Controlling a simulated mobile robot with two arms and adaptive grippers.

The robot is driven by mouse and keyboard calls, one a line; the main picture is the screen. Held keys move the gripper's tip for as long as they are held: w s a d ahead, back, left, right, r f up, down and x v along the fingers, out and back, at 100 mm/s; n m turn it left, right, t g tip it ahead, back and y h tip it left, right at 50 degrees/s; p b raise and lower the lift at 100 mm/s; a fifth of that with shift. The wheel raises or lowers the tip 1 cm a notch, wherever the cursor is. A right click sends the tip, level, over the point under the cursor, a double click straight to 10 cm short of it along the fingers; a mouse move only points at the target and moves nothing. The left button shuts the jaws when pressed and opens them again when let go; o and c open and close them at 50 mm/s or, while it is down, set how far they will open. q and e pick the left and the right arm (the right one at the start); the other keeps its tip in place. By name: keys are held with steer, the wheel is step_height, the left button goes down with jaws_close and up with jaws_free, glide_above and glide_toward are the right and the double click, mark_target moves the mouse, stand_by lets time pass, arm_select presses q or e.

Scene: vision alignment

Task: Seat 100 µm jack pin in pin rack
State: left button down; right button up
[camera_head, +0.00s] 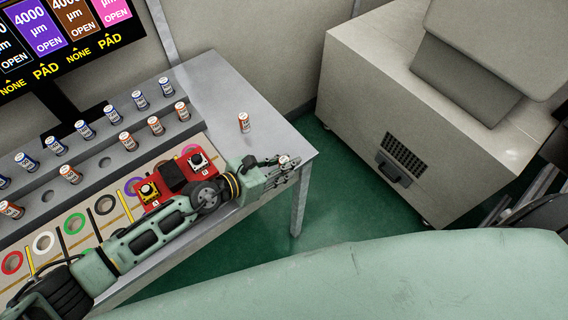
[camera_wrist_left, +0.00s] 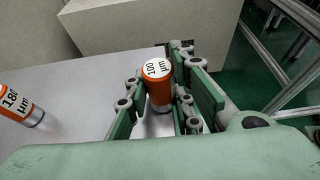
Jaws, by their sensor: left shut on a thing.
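The 100 µm jack pin (camera_wrist_left: 158,90) is orange with a white top. It stands roughly upright between the green fingers of my left gripper (camera_wrist_left: 160,105), which is shut on it. In the head view my left gripper (camera_head: 283,171) is over the right end of the grey table, and the pin's white top (camera_head: 284,160) shows between its fingers. The pin rack (camera_head: 90,172) is a grey stepped block at the left, holding several blue-capped and orange pins. Empty holes show in its front row, one of them (camera_head: 48,195) left of the middle. My right gripper is not in view.
An orange 180 µm pin (camera_head: 244,123) stands alone on the table (camera_head: 222,88). A red box with buttons (camera_head: 172,178) lies under my left arm, beside a board of coloured rings (camera_head: 74,223). A screen (camera_head: 62,40) stands behind the rack. A beige cabinet (camera_head: 400,110) is at right.

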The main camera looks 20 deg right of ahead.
arm_select(q)
steer(key=r+p, duration=0.1)
steer(key=r, duration=0.1)
steer(key=r+p, duration=0.2)
steer(key=r, duration=0.1)
steer(key=shift+s+d, duration=0.2)
steer(key=s+d+r+p, duration=0.3)
steer(key=s+d+r, duration=0.3)
steer(key=s+d, duration=0.2)
steer(key=w+a+r+n+t+y+b, duration=0.15)
steer(key=w+a, duration=0.25)
steer(key=a, duration=0.7)
steer(key=w+a+r+n+t+b, duration=0.15)
steer(key=w+a, duration=0.25)
steer(key=a, duration=0.7)
steer(key=s+a+r, duration=0.1)
steer(key=a+r, duration=0.2)
steer(key=a, duration=0.3)
steer(key=s+a+r, duration=0.2)
steer(key=a+r, duration=0.1)
steer(key=a, duration=0.3)
steer(key=s+a+r+b, duration=0.1)
steer(key=a+r, duration=0.3)
steer(key=a, duration=0.3)
steer(key=shift+s, duration=0.3)
steer(key=shift+w+r+t, duration=0.1)
steer(key=shift+r+t, duration=0.05)
steer(key=shift+t, duration=0.15)
